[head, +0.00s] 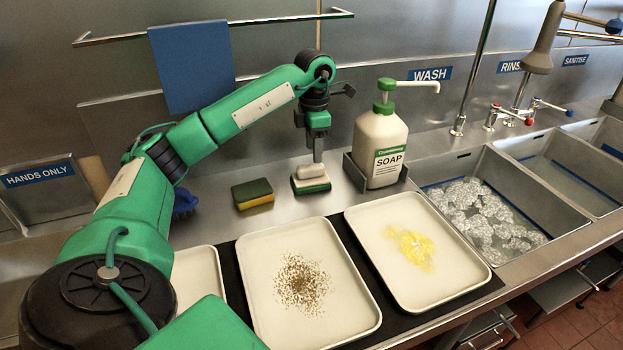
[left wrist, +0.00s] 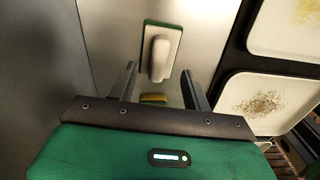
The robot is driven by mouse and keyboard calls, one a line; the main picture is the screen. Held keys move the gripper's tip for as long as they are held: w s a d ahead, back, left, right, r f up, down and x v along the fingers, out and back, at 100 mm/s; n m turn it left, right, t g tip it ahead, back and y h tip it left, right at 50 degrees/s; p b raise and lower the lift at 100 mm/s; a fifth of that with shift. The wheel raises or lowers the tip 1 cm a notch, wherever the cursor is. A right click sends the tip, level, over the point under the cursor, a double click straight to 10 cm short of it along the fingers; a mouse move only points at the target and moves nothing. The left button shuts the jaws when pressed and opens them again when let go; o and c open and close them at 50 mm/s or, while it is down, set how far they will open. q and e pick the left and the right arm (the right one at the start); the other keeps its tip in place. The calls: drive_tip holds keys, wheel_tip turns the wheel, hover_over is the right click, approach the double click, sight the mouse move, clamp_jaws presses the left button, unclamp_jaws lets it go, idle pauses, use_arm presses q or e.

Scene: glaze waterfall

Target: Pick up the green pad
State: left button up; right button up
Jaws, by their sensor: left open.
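A white-handled pad with a green underside (head: 311,184) lies on the steel counter left of the soap bottle. In the left wrist view the white-handled pad (left wrist: 162,58) lies ahead of the fingertips, with its green edge showing. A sponge with a dark green top and yellow base (head: 253,196) lies to its left; its yellow part (left wrist: 153,98) shows between the fingers in the left wrist view. My left gripper (head: 317,156) points down above the white-handled pad, open and empty; its two fingers (left wrist: 160,84) stand apart. My right gripper is out of view.
A soap bottle (head: 379,150) in a steel holder stands close right of the pad. Food-soiled trays (head: 262,320) (head: 470,283) lie on a dark mat in front. A blue brush (head: 184,203) is at left. A sink with suds (head: 480,212) is at right.

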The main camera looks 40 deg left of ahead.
sight(311, 166)
use_arm(q)
drive_tip(key=shift+s+f, duration=0.2)
drive_tip(key=shift+f, duration=0.7)
drive_tip(key=f, duration=0.4)
drive_tip(key=shift+s+a+f+p, duration=0.2)
drive_tip(key=shift+a+f+p, duration=0.05)
drive_tip(key=shift+f+p, duration=0.15)
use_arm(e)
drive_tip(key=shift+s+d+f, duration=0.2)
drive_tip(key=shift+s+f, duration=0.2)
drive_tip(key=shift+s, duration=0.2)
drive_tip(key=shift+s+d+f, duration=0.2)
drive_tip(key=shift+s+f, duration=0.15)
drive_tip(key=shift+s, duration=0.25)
use_arm(q)
drive_tip(key=shift+c, duration=0.2)
clamp_jaws()
